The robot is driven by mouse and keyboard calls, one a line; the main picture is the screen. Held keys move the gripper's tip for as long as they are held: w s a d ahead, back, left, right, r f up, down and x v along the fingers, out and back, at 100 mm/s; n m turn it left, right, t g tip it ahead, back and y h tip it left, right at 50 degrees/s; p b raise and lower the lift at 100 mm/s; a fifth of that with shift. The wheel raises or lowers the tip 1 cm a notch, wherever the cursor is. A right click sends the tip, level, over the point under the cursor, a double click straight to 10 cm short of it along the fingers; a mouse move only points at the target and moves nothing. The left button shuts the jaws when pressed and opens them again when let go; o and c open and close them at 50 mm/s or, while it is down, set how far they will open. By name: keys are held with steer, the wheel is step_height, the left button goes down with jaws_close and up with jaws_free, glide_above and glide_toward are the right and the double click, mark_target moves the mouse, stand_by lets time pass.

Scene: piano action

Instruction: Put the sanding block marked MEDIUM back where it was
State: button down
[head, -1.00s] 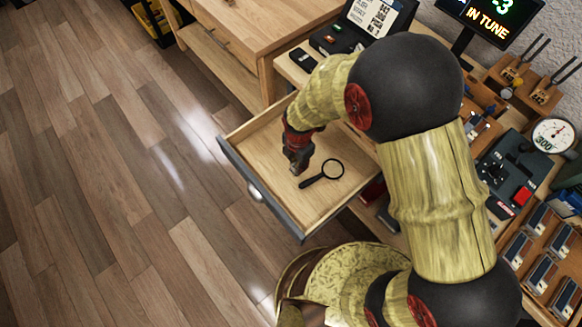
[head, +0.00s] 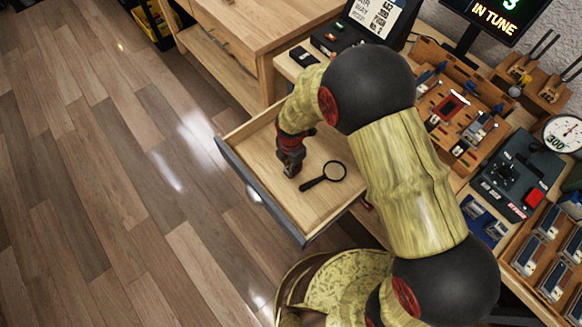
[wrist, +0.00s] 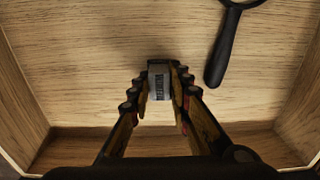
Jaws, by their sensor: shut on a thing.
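My gripper (head: 290,172) is inside the open drawer (head: 239,131), pointing down. In the wrist view my gripper (wrist: 160,90) is shut on a small block (wrist: 159,84) with a grey face and dark lettering, too small to read for certain. I take it to be the sanding block. It is close to the drawer floor; I cannot tell whether it touches. In the head view the block is mostly hidden by the gripper.
A black magnifying glass (head: 323,176) lies in the drawer to the right of my gripper; its handle also shows in the wrist view (wrist: 222,52). The rest of the drawer floor is clear. The workbench holds a black box with a red button (head: 534,196) and a dial gauge (head: 564,134).

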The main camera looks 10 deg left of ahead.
steer(key=shift+f, duration=0.15)
steer(key=c, duration=1.7)
jaws_free()
steer(key=shift+o, duration=0.2)
step_height(320, 180, up, 12)
steer(key=p, duration=0.4)
steer(key=shift+p, duration=0.3)
steer(key=shift+r, duration=0.2)
